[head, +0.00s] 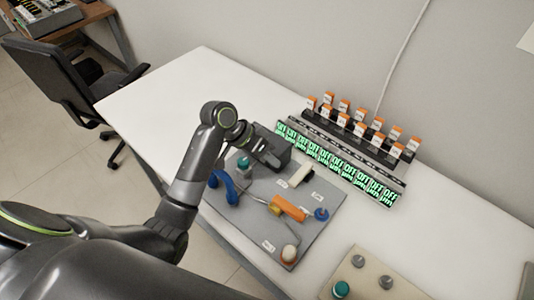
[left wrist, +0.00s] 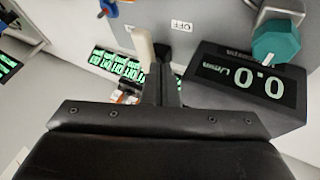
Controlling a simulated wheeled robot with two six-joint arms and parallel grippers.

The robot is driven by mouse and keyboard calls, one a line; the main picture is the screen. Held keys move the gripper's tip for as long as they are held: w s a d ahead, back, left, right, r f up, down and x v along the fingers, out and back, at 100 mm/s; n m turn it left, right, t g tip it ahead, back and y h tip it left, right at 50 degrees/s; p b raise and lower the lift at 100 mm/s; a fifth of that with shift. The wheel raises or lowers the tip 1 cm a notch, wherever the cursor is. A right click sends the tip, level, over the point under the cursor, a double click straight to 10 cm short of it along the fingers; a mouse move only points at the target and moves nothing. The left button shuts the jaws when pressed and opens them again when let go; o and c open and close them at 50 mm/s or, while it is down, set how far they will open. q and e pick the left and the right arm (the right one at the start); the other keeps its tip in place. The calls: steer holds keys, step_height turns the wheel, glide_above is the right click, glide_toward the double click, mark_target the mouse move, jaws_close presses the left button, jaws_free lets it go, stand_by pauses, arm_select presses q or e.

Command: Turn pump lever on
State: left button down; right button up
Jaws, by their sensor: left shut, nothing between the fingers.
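The pump panel is a grey board (head: 262,238) on the white table. A cream-white lever (head: 301,174) stands on it near the display box, and the lever also shows in the left wrist view (left wrist: 143,44) next to a label reading OFF (left wrist: 181,26). I take this as the pump lever. My left gripper (head: 277,162) is shut and empty just left of the lever in the head view. In the left wrist view its fingers (left wrist: 161,65) are together close beside the lever; I cannot tell whether they touch it. My right gripper is not in view.
A dark box with a 0.0 display (left wrist: 243,79) and a teal knob (left wrist: 275,42) are close by. The panel also carries a blue handle (head: 223,186) and an orange handle (head: 288,208). Behind stands a row of green OFF displays (head: 335,163). The table's left part is clear.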

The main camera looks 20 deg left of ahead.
mark_target(300, 176)
arm_select(q)
steer(key=x, duration=0.4)
steer(key=shift+d+f, duration=0.15)
steer(key=shift+d, duration=0.05)
steer(key=shift+w+d+f, duration=0.15)
steer(key=shift+d+f, duration=0.2)
steer(key=shift+f, duration=0.25)
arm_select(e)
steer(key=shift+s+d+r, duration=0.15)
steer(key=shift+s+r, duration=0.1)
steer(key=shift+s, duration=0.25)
arm_select(q)
steer(key=shift+w+p, duration=0.15)
steer(key=shift+p, duration=0.2)
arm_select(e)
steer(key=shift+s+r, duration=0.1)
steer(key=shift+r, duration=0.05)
